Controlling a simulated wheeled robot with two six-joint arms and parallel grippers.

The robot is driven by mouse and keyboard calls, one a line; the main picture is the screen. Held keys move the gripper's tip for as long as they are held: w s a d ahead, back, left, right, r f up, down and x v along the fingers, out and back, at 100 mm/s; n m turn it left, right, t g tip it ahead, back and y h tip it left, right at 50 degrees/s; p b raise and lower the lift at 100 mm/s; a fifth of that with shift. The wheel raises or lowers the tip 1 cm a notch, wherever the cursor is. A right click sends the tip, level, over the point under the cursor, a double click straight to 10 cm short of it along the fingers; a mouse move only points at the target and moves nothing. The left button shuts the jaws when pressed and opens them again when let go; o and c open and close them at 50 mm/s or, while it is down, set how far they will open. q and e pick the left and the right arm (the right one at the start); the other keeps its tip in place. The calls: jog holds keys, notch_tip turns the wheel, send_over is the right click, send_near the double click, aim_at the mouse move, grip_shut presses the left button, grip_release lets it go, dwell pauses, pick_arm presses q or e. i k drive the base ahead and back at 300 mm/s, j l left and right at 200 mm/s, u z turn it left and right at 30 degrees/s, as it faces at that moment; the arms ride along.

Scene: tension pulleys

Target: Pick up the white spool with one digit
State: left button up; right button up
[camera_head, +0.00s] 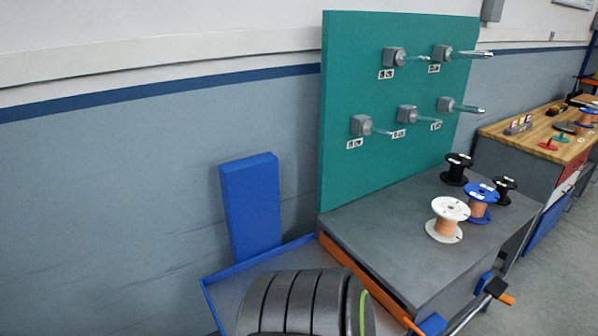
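The white spool (449,209) stands upright near the right front of the grey table (400,240). Copper-coloured wire is wound between its white flanges. Small marks on its flanges are too small to read. A blue spool (481,190), also with copper-coloured wire, stands just behind it to the right. Two black spools stand further back, one at the left (456,169) and one at the right (503,190). Neither of my grippers is in view.
A green board (375,100) with several grey pegs and small labels rises behind the table. A blue-edged tray (225,285) and a dark ribbed object (305,303) are at the lower left. Clamp-like parts (492,287) are at the table's right front. The table's left part is clear.

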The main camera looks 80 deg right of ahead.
aim_at(450, 211)
jog(key=l+z, duration=0.1)
jog(key=z, duration=0.3)
jog(key=k+l+z, duration=0.1)
jog(key=z, duration=0.35)
jog(key=l+z, duration=0.15)
jog(key=z, duration=0.25)
jog(key=l+z, duration=0.1)
jog(key=z, duration=0.3)
jog(key=k+l, duration=0.05)
